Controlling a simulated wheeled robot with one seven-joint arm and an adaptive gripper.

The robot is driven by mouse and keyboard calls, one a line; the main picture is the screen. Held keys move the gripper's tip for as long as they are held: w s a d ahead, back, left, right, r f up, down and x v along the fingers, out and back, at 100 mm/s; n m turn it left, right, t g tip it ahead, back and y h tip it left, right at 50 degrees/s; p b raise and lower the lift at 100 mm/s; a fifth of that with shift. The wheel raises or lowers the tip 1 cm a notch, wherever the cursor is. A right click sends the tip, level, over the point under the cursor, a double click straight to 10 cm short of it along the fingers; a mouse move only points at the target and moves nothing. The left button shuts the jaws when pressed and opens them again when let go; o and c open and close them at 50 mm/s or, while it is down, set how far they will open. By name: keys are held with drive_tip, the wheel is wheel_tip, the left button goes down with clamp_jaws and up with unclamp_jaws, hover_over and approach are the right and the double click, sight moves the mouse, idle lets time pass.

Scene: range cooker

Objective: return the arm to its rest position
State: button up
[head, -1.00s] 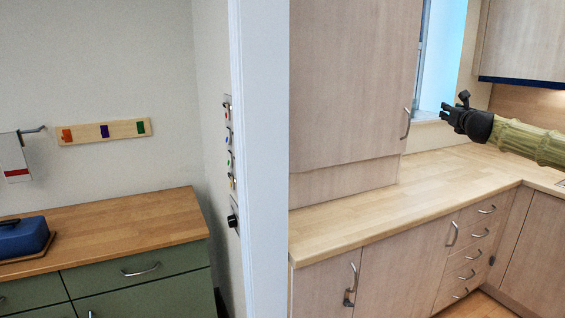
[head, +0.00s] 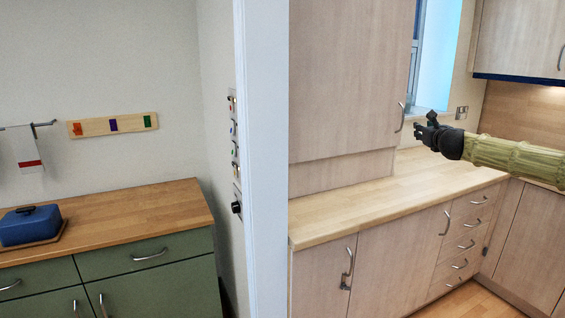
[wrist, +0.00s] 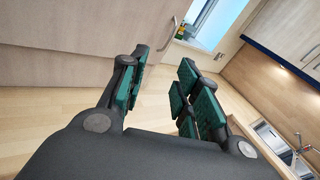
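My gripper (head: 428,130) is at the right of the head view, at the end of my pale green arm. It is above the light wooden counter (head: 345,214) and points left, toward the tall wooden cabinet (head: 350,80). In the wrist view my gripper (wrist: 160,88) shows two dark fingers with green pads, spread apart. Nothing is between them. The rest position itself is not marked in either view.
A white door frame (head: 262,150) divides the view. At left are a green cabinet (head: 150,285) and a blue butter dish (head: 32,226). A sink tap (wrist: 298,150) shows at right in the wrist view. The counter below my gripper is clear.

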drive_tip(key=s+a+f+n+g+y, duration=0.2)
drive_tip(key=a+f+n, duration=0.3)
drive_tip(key=a+f, duration=0.75)
drive_tip(key=s+a+f+n+g+y, duration=0.15)
drive_tip(key=a+f+n, duration=0.35)
drive_tip(key=a+f, duration=0.75)
drive_tip(key=s+a+f+n+g+b, duration=0.1)
drive_tip(key=s+a+f+n+g, duration=0.15)
drive_tip(key=s+f, duration=0.5)
drive_tip(key=s+a+f+n+g+y, duration=0.1)
drive_tip(key=s+a+f+n, duration=0.3)
drive_tip(key=f, duration=0.7)
drive_tip(key=s+a+f+n+g+b, duration=0.1)
drive_tip(key=s+a+f+n, duration=0.15)
drive_tip(key=s+f, duration=0.55)
drive_tip(key=s+a+f+n+g, duration=0.15)
drive_tip(key=s+f+n, duration=0.25)
drive_tip(key=s+f, duration=0.6)
drive_tip(key=s+f+n+g, duration=0.3)
drive_tip(key=s+f, duration=0.4)
drive_tip(key=s, duration=0.6)
drive_tip(key=s+d+f+n+g+h+b, duration=0.1)
drive_tip(key=s+d+n, duration=0.3)
drive_tip(key=s, duration=1)
drive_tip(key=s+d+f+n+g+h+b, duration=0.1)
drive_tip(key=s+d+n, duration=0.4)
drive_tip(key=s, duration=0.8)
drive_tip(key=f+g, duration=0.1)
drive_tip(key=g, duration=0.1)
drive_tip(key=shift+s+g+h, duration=0.35)
